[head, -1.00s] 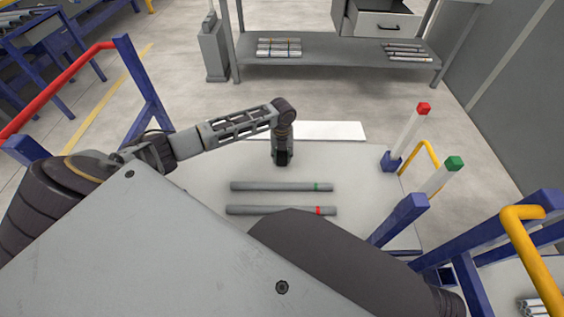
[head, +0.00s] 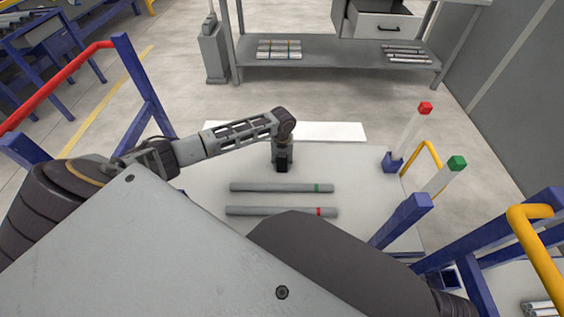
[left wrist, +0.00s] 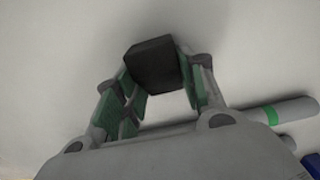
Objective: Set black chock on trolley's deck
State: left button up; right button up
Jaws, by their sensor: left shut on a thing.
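My left gripper (head: 282,164) is over the far part of the trolley's pale deck (head: 210,170), beyond two grey pipes. In the left wrist view the black chock (left wrist: 152,64) sits between the tips of the left gripper (left wrist: 163,85), which is shut on it. In the head view the chock is mostly hidden by the gripper. Whether it touches the deck cannot be told. My right gripper is not in view.
A green-banded pipe (head: 280,188) and a red-banded pipe (head: 280,211) lie on the deck. Posts with a red cap (head: 425,108) and a green cap (head: 457,163) stand at right. A white strip (head: 325,131) lies along the far edge.

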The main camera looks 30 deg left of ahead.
aim_at(282, 162)
pick_arm(q)
jog(key=o, duration=1)
jog(key=shift+f, duration=0.1)
jog(key=shift+o, duration=0.2)
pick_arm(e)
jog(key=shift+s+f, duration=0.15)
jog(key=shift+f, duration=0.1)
pick_arm(q)
jog(key=shift+r, duration=0.65)
notch_tip(282, 162, up, 11)
jog(key=p, duration=0.3)
jog(key=shift+p, duration=0.3)
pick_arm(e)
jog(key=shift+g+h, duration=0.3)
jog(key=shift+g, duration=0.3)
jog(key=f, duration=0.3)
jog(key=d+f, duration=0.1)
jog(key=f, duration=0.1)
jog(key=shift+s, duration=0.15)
